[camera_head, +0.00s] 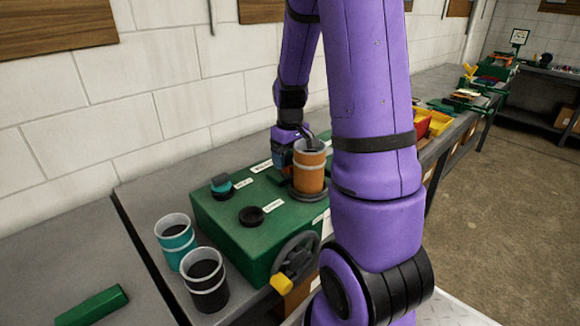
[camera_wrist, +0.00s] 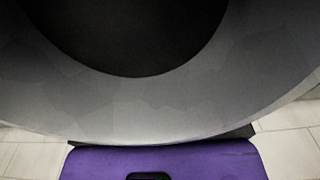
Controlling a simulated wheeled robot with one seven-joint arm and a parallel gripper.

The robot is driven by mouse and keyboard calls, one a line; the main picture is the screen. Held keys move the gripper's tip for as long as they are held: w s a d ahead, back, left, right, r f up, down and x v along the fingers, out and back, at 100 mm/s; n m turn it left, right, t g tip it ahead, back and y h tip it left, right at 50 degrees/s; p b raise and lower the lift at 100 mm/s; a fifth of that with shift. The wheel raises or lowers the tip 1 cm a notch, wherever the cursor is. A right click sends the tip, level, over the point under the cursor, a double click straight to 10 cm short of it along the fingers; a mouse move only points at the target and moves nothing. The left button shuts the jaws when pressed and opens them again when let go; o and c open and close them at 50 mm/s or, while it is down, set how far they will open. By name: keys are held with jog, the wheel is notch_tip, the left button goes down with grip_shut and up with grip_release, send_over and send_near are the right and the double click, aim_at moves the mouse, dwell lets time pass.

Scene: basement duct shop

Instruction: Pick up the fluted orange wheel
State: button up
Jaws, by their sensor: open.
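The only clearly orange thing near my gripper is an upright orange cylinder (camera_head: 309,178) with a pale band and a grey rim, on the green box (camera_head: 232,238). It looks like a cup, and I cannot make out a fluted wheel shape. My gripper (camera_head: 287,156) is open, just behind and left of the cylinder's upper part in the head view. The cylinder and my arm partly hide it, and I cannot tell whether it touches. In the wrist view a large grey rim (camera_wrist: 150,108) around a dark hollow fills most of the picture, very close.
The green box also bears a teal knob (camera_head: 221,184), a black knob (camera_head: 251,216) and a side handwheel (camera_head: 297,258) with a yellow grip. A teal cup (camera_head: 176,240) and a black cup (camera_head: 206,284) stand left. Yellow bins (camera_head: 437,122) lie farther along the bench.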

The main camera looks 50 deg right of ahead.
jog(key=c, duration=1)
